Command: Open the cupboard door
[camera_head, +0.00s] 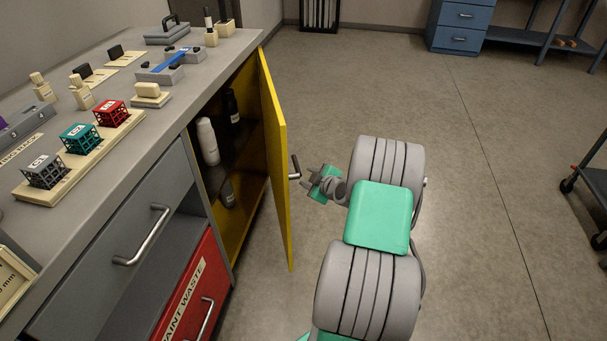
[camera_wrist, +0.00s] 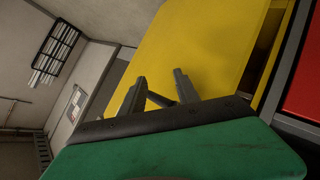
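The yellow cupboard door (camera_head: 275,150) stands swung out from the grey bench, and the cupboard interior shows behind it. The door also fills much of the wrist view (camera_wrist: 205,45). Its dark bar handle (camera_head: 294,168) is on the outer face, near the free edge. My gripper (camera_head: 313,184) is just right of the handle, with a small gap between them in the head view. In the wrist view my gripper's two fingers (camera_wrist: 160,84) are spread apart in front of the door. A short dark bar, seemingly the handle, shows between them; contact cannot be told.
Bottles (camera_head: 208,142) stand inside the cupboard. A grey drawer (camera_head: 110,240) and a red paint waste front (camera_head: 190,300) are left of the opening. The bench top holds racks and small parts. Open floor (camera_head: 480,200) lies right of my arm; a cart (camera_head: 592,180) stands at the right edge.

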